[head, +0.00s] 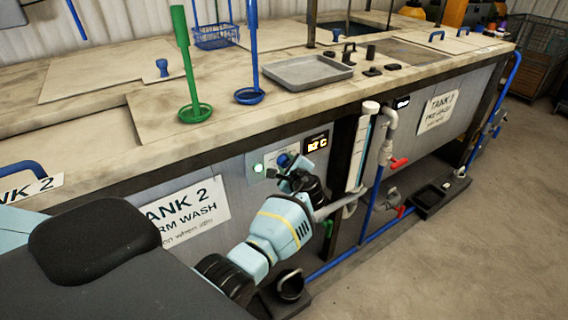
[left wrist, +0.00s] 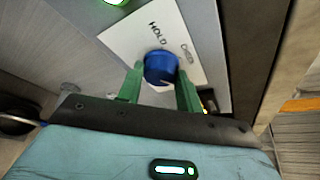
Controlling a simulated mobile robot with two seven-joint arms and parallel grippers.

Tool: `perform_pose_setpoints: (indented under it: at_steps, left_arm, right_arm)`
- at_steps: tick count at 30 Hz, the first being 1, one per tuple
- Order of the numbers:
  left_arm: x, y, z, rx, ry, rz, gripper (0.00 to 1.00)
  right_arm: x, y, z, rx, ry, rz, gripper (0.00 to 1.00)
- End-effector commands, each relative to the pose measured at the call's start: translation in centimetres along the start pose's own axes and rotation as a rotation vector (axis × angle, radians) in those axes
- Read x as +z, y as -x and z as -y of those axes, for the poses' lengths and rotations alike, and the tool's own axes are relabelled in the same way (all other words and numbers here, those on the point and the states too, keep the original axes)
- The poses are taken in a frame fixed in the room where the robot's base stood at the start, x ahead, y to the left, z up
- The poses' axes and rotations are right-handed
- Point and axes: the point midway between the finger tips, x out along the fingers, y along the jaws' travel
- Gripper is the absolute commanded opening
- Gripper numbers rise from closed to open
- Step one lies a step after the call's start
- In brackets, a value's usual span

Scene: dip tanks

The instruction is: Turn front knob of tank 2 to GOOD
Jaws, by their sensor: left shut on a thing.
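The blue front knob (head: 283,160) sits on a light label plate on the front of tank 2. In the left wrist view the knob (left wrist: 161,67) is between the two green fingers of my left gripper (left wrist: 161,84), which is shut on it. HOLD is readable on the plate (left wrist: 130,37) above the knob, with a second, less clear word to its right. GOOD cannot be read in either view, and where the knob points is unclear. In the head view my left gripper (head: 288,170) reaches the knob from below. My right gripper is not in view.
A green lamp (head: 258,168) is lit left of the knob, and a temperature display (head: 317,143) glows above right. A vertical gauge tube (head: 359,150) and pipes with red-handled valves (head: 399,163) stand to the right. The TANK 2 sign (head: 180,212) is at left. Open floor lies right.

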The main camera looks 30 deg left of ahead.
Motion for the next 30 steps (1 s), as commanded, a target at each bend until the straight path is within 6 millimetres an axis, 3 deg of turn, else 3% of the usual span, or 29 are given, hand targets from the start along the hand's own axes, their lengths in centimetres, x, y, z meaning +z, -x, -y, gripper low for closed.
perform_pose_setpoints:
  at_steps: [20,21,26,30]
  left_arm:
    - [-0.03,-0.02,0.08,0.025,-0.06,0.002,0.13]
    - [-0.03,-0.02,0.07,0.025,-0.06,0.002,0.37]
    - [-0.03,-0.02,0.06,0.025,-0.06,0.002,0.57]
    - [-0.03,-0.01,0.06,0.025,-0.06,0.002,0.57]
  right_arm:
    - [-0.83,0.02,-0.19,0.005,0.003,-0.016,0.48]
    - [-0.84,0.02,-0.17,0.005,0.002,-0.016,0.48]
    - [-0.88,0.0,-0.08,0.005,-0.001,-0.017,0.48]
    - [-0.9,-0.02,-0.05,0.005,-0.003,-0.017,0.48]
